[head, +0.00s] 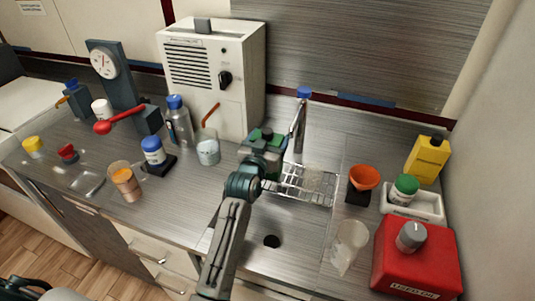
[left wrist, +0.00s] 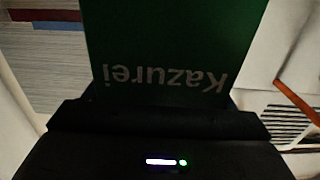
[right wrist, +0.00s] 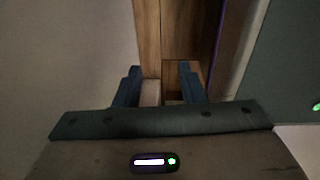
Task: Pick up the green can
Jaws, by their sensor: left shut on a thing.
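The green can (left wrist: 175,45) fills the upper middle of the left wrist view, with the word "Kazurei" upside down on its side. In the head view, a little of its green (head: 255,136) shows past my gripper at the back of the sink. My left gripper (head: 262,152) is shut on the can, above the left end of the wire rack. The gripper hides most of the can, and I cannot tell whether its base touches anything. My right gripper (right wrist: 160,85) is open and empty, its two fingers apart.
A wire rack (head: 300,185) and a tap (head: 298,125) are close to the left gripper. A glass beaker (head: 208,150) and a white machine (head: 215,75) stand to its left. An orange funnel (head: 364,177) and a red container (head: 415,260) are to the right.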

